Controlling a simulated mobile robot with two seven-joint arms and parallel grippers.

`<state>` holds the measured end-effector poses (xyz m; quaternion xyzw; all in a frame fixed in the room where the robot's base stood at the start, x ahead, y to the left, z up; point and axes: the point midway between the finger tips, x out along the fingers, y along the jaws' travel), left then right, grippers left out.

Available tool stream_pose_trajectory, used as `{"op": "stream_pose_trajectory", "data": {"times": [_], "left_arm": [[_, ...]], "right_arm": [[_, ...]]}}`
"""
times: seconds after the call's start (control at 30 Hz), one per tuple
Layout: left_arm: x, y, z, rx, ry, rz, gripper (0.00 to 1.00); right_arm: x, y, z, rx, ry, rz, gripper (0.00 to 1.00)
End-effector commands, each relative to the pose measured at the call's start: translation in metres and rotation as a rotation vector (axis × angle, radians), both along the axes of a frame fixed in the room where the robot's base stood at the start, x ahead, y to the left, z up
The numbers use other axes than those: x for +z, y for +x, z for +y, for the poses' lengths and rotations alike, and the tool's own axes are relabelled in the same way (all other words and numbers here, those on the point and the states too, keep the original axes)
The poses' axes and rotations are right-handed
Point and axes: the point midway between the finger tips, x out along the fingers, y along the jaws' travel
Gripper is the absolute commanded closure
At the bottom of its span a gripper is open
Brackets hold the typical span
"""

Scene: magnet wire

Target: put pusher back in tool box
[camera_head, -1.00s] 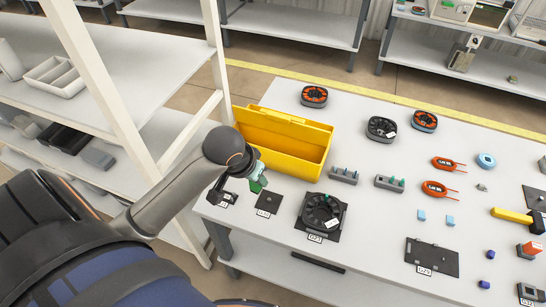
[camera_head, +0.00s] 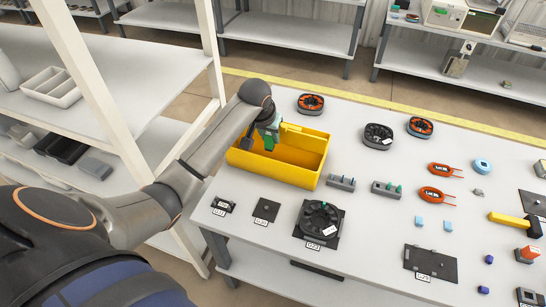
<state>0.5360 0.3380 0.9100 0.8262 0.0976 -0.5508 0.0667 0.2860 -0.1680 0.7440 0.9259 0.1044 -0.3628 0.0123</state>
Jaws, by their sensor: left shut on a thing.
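The yellow tool box (camera_head: 300,178) stands open at the back left of the grey table. My left gripper (camera_head: 268,139) is over the left part of the box, pointing down. It is shut on a small green thing, the pusher (camera_head: 268,143), which shows at its fingertips above or just inside the box opening. I cannot tell how deep the pusher is. My right gripper is not in view.
A black fan-like part on a plate (camera_head: 320,220) and small dark plates lie in front of the box. Two grey holders (camera_head: 387,190) stand to its right. A white shelf rack (camera_head: 120,130) stands close on the left.

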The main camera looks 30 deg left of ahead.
Motion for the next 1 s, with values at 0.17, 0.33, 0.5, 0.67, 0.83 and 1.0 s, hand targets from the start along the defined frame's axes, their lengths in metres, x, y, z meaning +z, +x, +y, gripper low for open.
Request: {"op": "stream_pose_trajectory", "data": {"times": [0.17,0.33,0.5,0.67,0.83,1.0], "left_arm": [[-0.025,0.015,0.003,-0.001,0.000,0.007,1.00],[-0.062,0.015,0.003,-0.001,0.001,0.003,1.00],[-0.079,0.015,0.003,-0.001,0.001,0.001,1.00],[-0.098,0.015,0.003,-0.001,0.001,0.003,1.00],[-0.113,0.021,0.004,-0.001,0.000,0.000,1.00],[-0.115,0.023,0.005,-0.002,0.001,-0.002,1.00]], "right_arm": [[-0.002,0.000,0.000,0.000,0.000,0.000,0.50],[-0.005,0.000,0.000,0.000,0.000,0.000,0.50],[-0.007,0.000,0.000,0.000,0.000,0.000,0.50],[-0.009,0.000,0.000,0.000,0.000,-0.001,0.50],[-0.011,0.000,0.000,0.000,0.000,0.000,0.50],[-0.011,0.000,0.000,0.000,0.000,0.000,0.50]]}}
